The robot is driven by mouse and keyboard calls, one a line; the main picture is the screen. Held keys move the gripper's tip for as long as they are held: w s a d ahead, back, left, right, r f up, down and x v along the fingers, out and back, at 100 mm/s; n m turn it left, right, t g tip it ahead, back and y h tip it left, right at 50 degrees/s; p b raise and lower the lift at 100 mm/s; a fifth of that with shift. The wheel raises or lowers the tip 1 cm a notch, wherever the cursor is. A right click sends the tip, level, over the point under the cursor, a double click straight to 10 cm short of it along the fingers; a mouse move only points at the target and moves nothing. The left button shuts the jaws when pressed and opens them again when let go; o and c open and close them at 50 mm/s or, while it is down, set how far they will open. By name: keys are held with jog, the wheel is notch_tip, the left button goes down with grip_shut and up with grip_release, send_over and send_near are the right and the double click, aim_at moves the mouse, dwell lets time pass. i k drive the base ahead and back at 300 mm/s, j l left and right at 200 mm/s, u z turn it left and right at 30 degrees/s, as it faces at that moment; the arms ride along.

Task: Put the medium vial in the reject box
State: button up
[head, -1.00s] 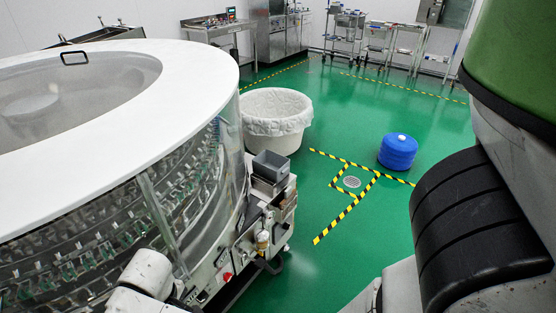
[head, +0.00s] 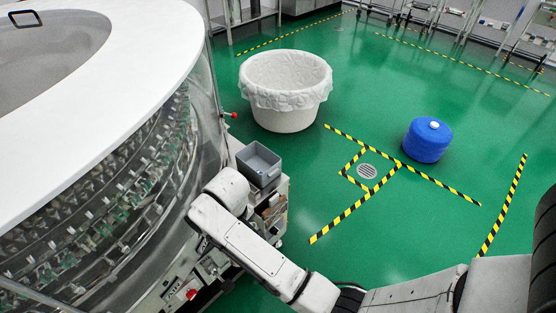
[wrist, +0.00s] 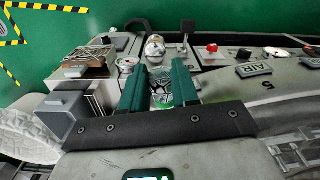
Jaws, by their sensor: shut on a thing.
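My gripper (wrist: 160,82) shows in the wrist view with two green fingers. It is shut on a clear glass vial (wrist: 162,95), seen between the fingers; its size is hard to judge. A small open grey box (head: 259,164), which looks like the reject box, sits on the machine's front ledge in the head view. In the wrist view the grey box (wrist: 62,112) is left of the fingers, apart from them. In the head view my arm reaches to just below the box, and my gripper and the vial are hidden there.
The round washer (head: 120,150) with its white rim fills the left. A white lined tub (head: 285,90) and a blue drum (head: 427,139) stand on the green floor. In the wrist view a metal knob (wrist: 154,48) and a red button (wrist: 212,48) are beyond the fingers.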

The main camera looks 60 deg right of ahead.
aim_at(256, 166)
jog(key=i+l+z, duration=0.15)
jog(key=i+l, duration=0.35)
jog(key=l, duration=0.2)
jog(key=i+l+z, duration=0.2)
jog(key=i+l, duration=0.35)
jog(key=l, duration=0.1)
